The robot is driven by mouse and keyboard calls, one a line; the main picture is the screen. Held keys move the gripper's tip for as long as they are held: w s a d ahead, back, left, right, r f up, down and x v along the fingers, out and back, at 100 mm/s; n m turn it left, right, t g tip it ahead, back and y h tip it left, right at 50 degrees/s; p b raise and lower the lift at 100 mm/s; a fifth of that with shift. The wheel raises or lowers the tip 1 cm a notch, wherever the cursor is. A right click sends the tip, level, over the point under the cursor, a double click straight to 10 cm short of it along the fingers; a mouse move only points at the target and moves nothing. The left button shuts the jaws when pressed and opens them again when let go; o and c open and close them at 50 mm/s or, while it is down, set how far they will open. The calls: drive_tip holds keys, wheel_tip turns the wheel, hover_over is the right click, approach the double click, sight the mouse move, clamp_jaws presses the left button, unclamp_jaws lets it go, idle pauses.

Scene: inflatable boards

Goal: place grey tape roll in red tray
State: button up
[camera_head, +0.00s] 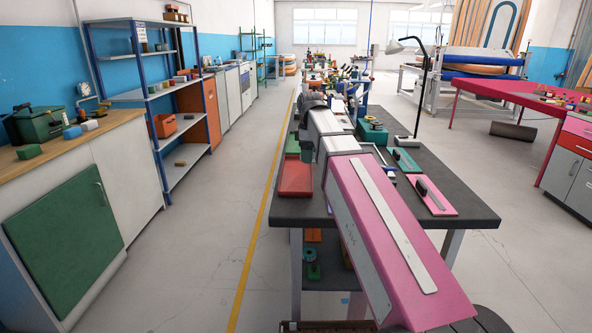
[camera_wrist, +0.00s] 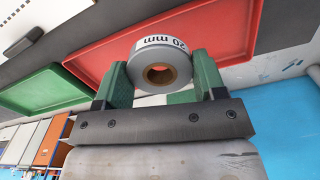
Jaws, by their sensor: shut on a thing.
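The grey tape roll (camera_wrist: 143,66) has a "20 mm" label and an orange-brown core. My gripper (camera_wrist: 161,78), with green fingers, is shut on it in the wrist view, one finger on each side. The red tray (camera_wrist: 228,38) lies behind the roll in that view, and the roll overlaps its surface; I cannot tell the gap between them. In the head view the red tray (camera_head: 296,178) lies on the dark table's left edge, beside my arm. The roll and fingertips are not clear there.
A green tray (camera_wrist: 45,92) lies beside the red tray. The dark table (camera_head: 455,205) also bears a desk lamp (camera_head: 420,85), a green box (camera_head: 372,131), and green and pink boards (camera_head: 433,200). Open floor (camera_head: 215,215) lies left of the table.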

hover_over(296, 175)
wheel_tip(296, 175, down, 3)
drive_tip(key=shift+f, duration=2.15)
drive_tip(key=shift+f, duration=0.1)
drive_tip(key=o, duration=0.9)
wheel_tip(296, 175, up, 12)
drive_tip(key=shift+r, duration=0.15)
